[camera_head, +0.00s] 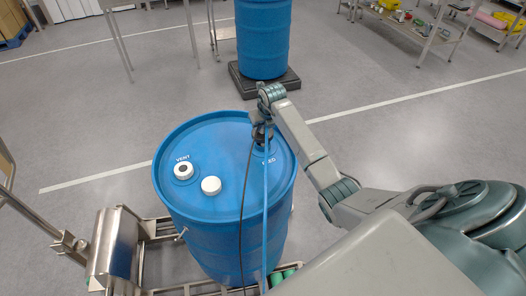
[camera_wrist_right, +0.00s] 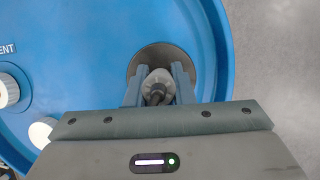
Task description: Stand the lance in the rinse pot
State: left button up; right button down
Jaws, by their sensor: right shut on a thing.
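My right gripper (camera_head: 263,130) is over the far right part of the blue drum's (camera_head: 225,130) top, by a label partly hidden behind the hoses. In the right wrist view its two fingers (camera_wrist_right: 158,88) are shut on the pale grey head of the lance (camera_wrist_right: 157,80), from which a dark cable end comes toward the camera. A dark round area (camera_wrist_right: 160,52) lies behind the head on the drum top. The lance's lower part is hidden; I cannot tell how deep it sits in the drum. I cannot make out the rinse pot. My left gripper is not in view.
A black hose (camera_head: 244,205) and a blue hose (camera_head: 265,210) hang from the gripper area across the drum's front. White caps (camera_head: 211,185) sit on the drum top. A steel roller frame (camera_head: 150,240) is around its base. Another blue drum (camera_head: 263,40) stands behind on a dark pallet (camera_head: 285,82).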

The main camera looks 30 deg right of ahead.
notch_tip(320, 180, up, 7)
jog(key=p, duration=0.4)
jog(key=shift+r, duration=0.2)
notch_tip(320, 180, up, 2)
jog(key=shift+r+p, duration=0.2)
jog(key=shift+p, duration=0.15)
notch_tip(320, 180, up, 11)
dwell(0.4)
notch_tip(320, 180, up, 9)
dwell(0.9)
